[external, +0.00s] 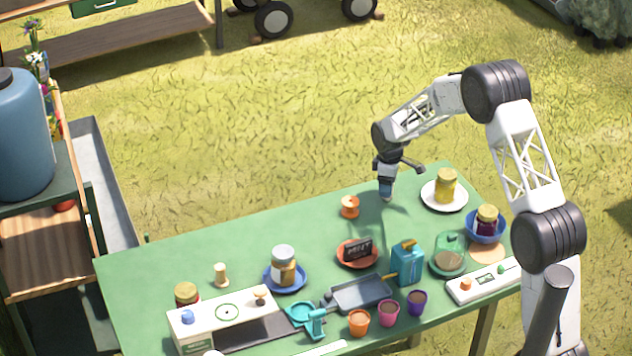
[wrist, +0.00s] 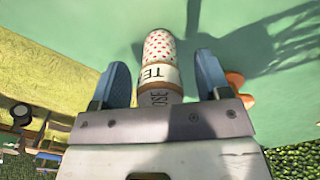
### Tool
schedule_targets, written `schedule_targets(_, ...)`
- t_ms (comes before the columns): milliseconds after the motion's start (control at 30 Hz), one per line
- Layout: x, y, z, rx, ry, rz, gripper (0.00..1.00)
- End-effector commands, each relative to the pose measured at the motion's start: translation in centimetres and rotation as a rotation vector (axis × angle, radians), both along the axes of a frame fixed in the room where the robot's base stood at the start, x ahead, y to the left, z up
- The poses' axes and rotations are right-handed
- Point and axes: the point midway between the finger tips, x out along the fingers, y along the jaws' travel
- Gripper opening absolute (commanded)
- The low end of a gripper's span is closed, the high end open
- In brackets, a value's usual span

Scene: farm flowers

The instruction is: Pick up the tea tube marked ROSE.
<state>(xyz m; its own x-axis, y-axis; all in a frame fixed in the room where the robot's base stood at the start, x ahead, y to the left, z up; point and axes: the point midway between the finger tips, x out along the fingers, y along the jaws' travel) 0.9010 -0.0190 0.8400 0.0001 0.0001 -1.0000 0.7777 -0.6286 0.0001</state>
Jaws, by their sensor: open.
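The tea tube (wrist: 159,60) shows in the wrist view, with a white, red-dotted end, a pale band with letters starting "TE", and a brown part where "OSE" can be read. The rest of the tube is hidden behind my gripper's body. My gripper (wrist: 160,78) is open, with one blue finger to each side of the tube and a visible gap on both sides. In the external view my gripper (external: 387,190) points down over the far edge of the green table (external: 190,252). The tube cannot be told from the fingers there.
An orange spool-like object (external: 349,207) stands left of my gripper. A white plate (external: 434,203) with a yellow jar (external: 446,186) is to the right. Nearer are an orange dish (external: 343,256) with a dark MINT item (external: 358,249) and a teal can (external: 408,265). The table's far left is clear.

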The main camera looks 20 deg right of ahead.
Motion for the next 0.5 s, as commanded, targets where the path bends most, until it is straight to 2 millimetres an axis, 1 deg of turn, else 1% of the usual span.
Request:
schedule_targets(167, 0.00, 0.00, 0.01, 0.000, 0.000, 0.000, 0.70)
schedule_targets(200, 0.00, 0.00, 0.01, 0.000, 0.000, 0.000, 0.67)
schedule_targets(267, 0.00, 0.00, 0.01, 0.000, 0.000, 0.000, 0.58)
schedule_targets(500, 0.00, 0.00, 0.02, 0.000, 0.000, 0.000, 0.21)
